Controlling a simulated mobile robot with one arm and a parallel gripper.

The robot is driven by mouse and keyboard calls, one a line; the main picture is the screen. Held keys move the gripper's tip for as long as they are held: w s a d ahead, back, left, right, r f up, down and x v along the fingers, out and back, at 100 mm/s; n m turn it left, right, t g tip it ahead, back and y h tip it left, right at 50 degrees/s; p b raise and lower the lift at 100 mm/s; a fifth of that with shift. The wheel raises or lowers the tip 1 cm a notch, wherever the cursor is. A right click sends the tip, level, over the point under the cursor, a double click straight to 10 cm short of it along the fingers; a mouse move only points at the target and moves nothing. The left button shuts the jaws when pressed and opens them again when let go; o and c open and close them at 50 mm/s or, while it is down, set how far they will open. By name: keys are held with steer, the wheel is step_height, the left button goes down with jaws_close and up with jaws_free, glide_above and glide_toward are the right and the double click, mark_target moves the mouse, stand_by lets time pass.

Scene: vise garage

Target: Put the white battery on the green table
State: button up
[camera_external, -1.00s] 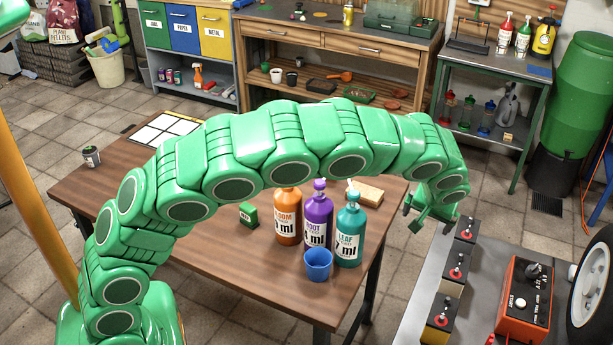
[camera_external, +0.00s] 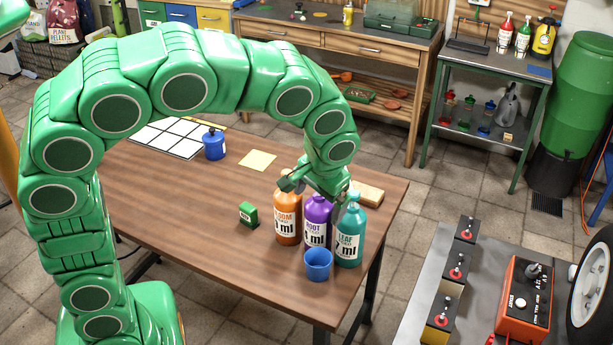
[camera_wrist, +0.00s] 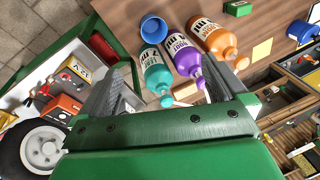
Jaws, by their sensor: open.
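No plainly white battery shows. Several dark box-shaped batteries with red-ringed terminals stand in a row on a grey surface at lower right: a front one (camera_external: 437,318), a middle one (camera_external: 452,274) and a back one (camera_external: 466,229). The front one has a yellow lower part. A table with a green frame (camera_external: 532,98) stands at upper right, with bottles on it. My gripper (camera_external: 322,190) is above the bottles on the brown table, away from the batteries. In the wrist view my gripper (camera_wrist: 168,85) has its fingers apart, with nothing held between them.
Orange (camera_external: 288,222), purple (camera_external: 317,225) and teal (camera_external: 349,238) bottles stand below my gripper, with a blue cup (camera_external: 318,263) in front. A small green box (camera_external: 248,214) is to their left. An orange charger (camera_external: 523,300) and a wheel (camera_external: 592,285) are beside the batteries.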

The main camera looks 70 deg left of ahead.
steer(key=s+d+f+m+g+h, duration=0.1)
steer(key=s+d+m, duration=0.2)
steer(key=s, duration=1.1)
steer(key=s+d+f+m+h, duration=0.1)
steer(key=s+d, duration=0.3)
steer(key=s, duration=1.1)
steer(key=shift+s+d+m+g+h, duration=0.15)
steer(key=shift+s+m+g+h, duration=0.2)
steer(key=shift+m, duration=0.55)
